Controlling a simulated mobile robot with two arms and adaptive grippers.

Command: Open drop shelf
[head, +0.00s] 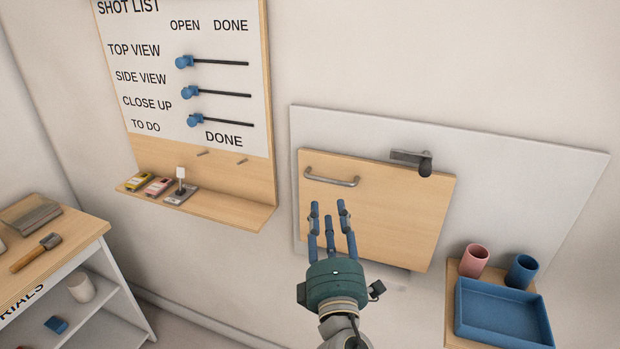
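The drop shelf is a light wooden panel (398,217) that stands flat and upright against a grey-white wall board (520,165). A metal bar handle (332,179) is fixed near its upper left corner. A dark latch (413,160) sits at its top edge, right of the middle, and overlaps the panel. My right gripper (329,215), with blue fingers and a green palm, is in front of the panel's lower left part, below the handle. Its fingers are spread and empty, and they hide part of the panel. My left gripper is not in view.
A small wooden ledge at the right holds a blue tray (500,285), a pink cup (474,261) and a blue cup (521,271). A shot list board (185,75) with a ledge hangs at the left. A shelf unit (75,255) stands at the far left.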

